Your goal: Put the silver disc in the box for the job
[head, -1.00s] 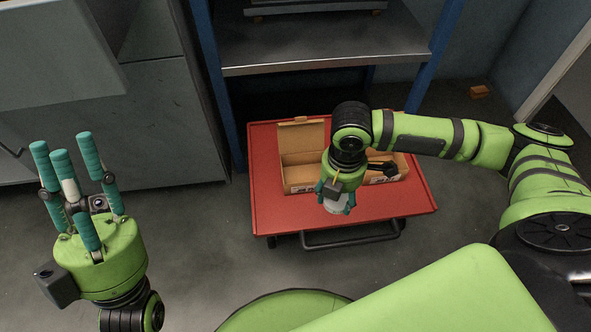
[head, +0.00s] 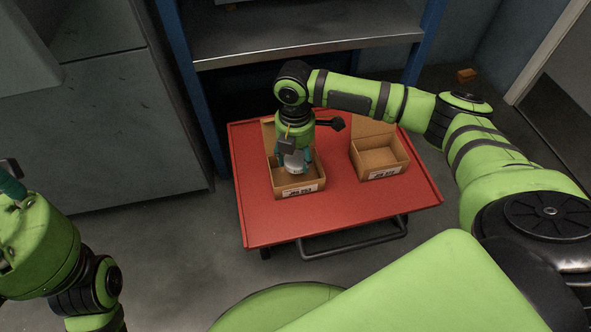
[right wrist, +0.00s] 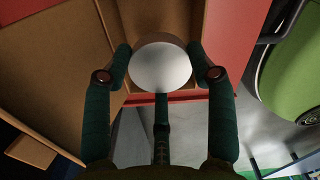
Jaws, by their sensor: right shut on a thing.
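My right gripper (head: 293,160) points down over the left cardboard box (head: 298,190), its teal fingers shut on the silver disc (head: 294,168). The disc looks round, pale and flat-faced in the right wrist view (right wrist: 160,66), between the fingers (right wrist: 160,85). The disc overlaps the left box's opening; how far it is above the box floor I cannot tell. The right cardboard box (head: 380,158) stands apart on the red cart top and looks empty. Both boxes have open lids and a front label too small to read. My left gripper (head: 10,188) is mostly cut off at the left edge.
The red cart top (head: 345,210) is clear in front of and between the boxes. A cart handle (head: 355,240) sticks out in front. A blue-posted metal shelf (head: 310,45) stands behind, and a grey cabinet (head: 110,130) is at the left.

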